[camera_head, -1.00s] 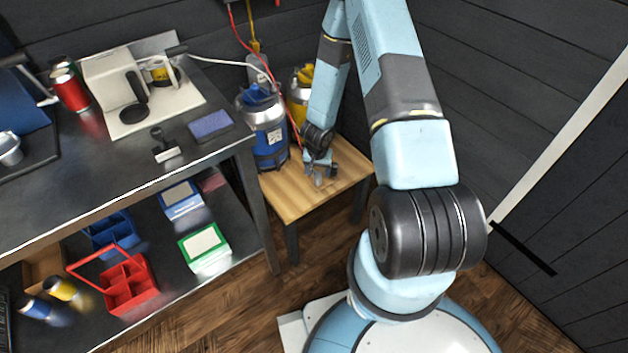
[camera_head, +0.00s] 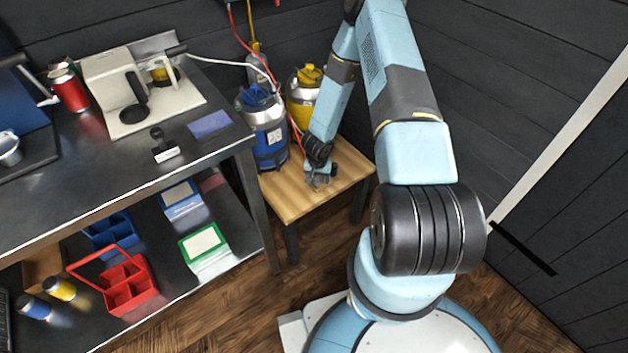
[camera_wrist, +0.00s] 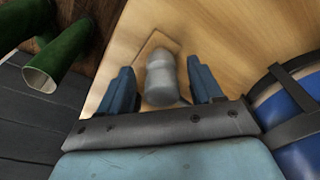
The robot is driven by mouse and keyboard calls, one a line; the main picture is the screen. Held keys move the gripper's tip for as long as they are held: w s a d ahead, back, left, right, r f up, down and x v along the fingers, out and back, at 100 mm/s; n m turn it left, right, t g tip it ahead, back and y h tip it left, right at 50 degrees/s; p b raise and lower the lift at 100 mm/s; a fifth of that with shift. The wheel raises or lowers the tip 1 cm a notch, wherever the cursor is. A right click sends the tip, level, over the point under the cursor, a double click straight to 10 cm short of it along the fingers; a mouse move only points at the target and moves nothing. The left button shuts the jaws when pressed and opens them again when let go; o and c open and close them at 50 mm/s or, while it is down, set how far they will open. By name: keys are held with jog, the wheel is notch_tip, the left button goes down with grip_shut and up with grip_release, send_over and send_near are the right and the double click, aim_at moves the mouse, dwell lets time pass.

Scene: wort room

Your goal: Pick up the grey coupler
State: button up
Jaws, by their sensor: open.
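The grey coupler (camera_wrist: 160,78) is a short rounded grey piece on the light wooden top of a small table (camera_head: 290,205). In the wrist view it shows between the two blue fingers of my gripper (camera_wrist: 161,88), with a visible gap on each side. A thin tan square lies beneath or just beyond it. In the head view my gripper (camera_head: 318,182) is low over the small table, in front of the kegs. The coupler cannot be told apart from my gripper there. My gripper is open.
A blue keg (camera_head: 266,130) and a yellow keg (camera_head: 303,100) stand at the table's back, close to my gripper. The blue keg also fills the wrist view's right edge (camera_wrist: 295,110). A metal workbench (camera_head: 90,180) is at the left.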

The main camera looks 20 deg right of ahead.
jog(key=c, duration=1.1)
jog(key=shift+r, duration=0.15)
jog(key=shift+c, duration=0.2)
